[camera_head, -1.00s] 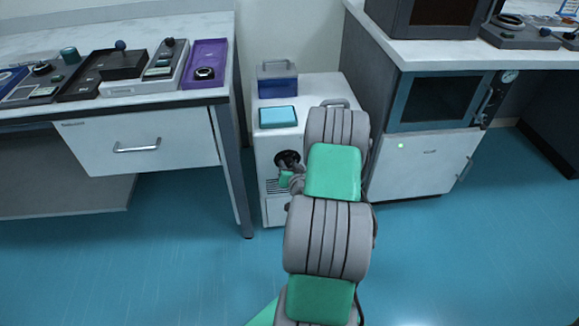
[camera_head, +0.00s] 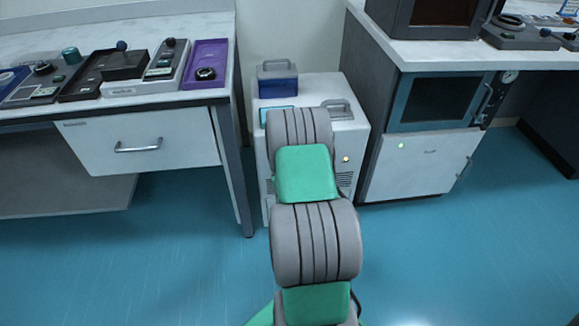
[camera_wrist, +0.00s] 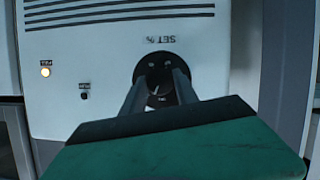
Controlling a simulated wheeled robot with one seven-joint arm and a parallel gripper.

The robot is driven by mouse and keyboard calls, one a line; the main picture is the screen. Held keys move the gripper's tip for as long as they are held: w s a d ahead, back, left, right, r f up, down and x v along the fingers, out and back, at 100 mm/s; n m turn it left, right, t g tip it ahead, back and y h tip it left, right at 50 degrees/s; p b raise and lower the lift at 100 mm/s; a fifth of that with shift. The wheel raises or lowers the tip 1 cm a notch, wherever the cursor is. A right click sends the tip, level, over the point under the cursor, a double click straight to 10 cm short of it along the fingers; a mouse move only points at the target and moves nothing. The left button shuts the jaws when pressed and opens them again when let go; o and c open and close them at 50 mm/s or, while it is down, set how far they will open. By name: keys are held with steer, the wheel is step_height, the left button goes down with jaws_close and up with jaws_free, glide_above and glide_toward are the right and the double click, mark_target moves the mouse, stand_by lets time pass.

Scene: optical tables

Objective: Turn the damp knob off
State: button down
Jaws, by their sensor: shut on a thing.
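The black round knob (camera_wrist: 161,68) sits on the white front of a small cabinet, under an upside-down "SET %" label in the wrist view. A white mark shows on its dark face. My gripper (camera_wrist: 158,86) reaches to the knob with one finger on each side and is shut on it. In the head view my own arm hides the knob and the gripper. The white cabinet (camera_head: 345,140) stands in the gap between the left bench and the right counter.
An amber lamp (camera_wrist: 45,72) and a small black button (camera_wrist: 84,91) sit beside the knob. A blue box (camera_head: 277,84) and a handle (camera_head: 338,108) are on the cabinet top. The left bench (camera_head: 231,150) and teal-windowed unit (camera_head: 420,165) flank it closely.

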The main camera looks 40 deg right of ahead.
steer(key=shift+a+f+n+g+h+b, duration=0.15)
steer(key=shift+n+g+h+b, duration=0.55)
steer(key=shift+n+b, duration=1.1)
steer(key=shift+h, duration=0.3)
steer(key=c, duration=0.9)
jaws_free()
steer(key=shift+c, duration=0.2)
steer(key=p+v, duration=0.1)
steer(key=v, duration=0.6)
steer(key=shift+s+a, duration=0.15)
steer(key=shift+s, duration=0.25)
